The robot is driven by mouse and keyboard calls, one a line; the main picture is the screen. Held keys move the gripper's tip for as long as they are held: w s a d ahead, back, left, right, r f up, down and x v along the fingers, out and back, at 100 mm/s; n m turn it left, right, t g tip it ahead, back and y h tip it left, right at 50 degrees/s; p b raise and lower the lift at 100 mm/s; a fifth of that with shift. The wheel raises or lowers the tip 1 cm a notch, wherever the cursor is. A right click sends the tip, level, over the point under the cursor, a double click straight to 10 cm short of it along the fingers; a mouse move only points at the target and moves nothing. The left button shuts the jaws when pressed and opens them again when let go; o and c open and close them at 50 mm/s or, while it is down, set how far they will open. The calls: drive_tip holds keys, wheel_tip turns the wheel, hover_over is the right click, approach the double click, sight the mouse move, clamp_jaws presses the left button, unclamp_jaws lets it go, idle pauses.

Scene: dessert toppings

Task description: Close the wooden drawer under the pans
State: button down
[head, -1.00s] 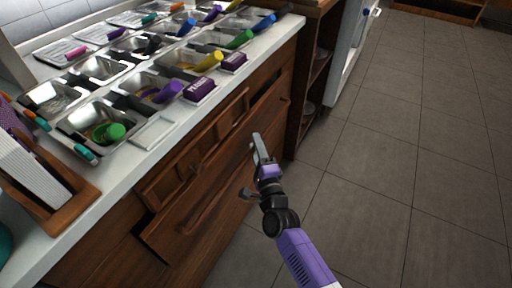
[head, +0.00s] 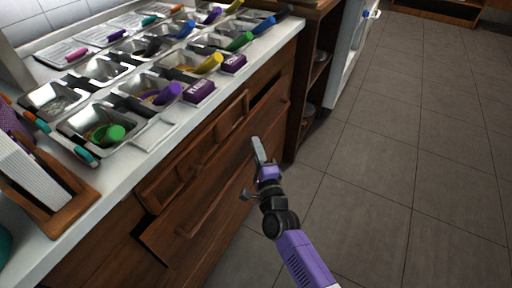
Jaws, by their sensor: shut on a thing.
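The wooden drawer (head: 222,205) is in the brown cabinet under the counter that holds the metal pans (head: 105,130). Its front stands a little out from the cabinet, with a dark gap along its top edge. The grasp itself is partly hidden by the fingers and wrist.
A shallower wooden front (head: 195,165) with a handle is above the drawer. The counter (head: 265,60) also carries purple boxes (head: 199,91), coloured scoops and a wooden holder (head: 88,190) with papers. Open tiled floor (head: 400,170) lies to the right.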

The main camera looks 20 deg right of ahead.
idle(0.9)
drive_tip(key=shift+w+a, duration=0.65)
drive_tip(key=shift+w, duration=0.15)
drive_tip(key=shift+w+a, duration=0.6)
drive_tip(key=shift+w, duration=0.2)
drive_tip(key=c, duration=1.4)
unclamp_jaws()
drive_tip(key=p, duration=0.2)
approach(245, 145)
drive_tip(key=x, duration=0.2)
drive_tip(key=shift+w+d+r, duration=0.1)
drive_tip(key=shift+w+r, duration=0.2)
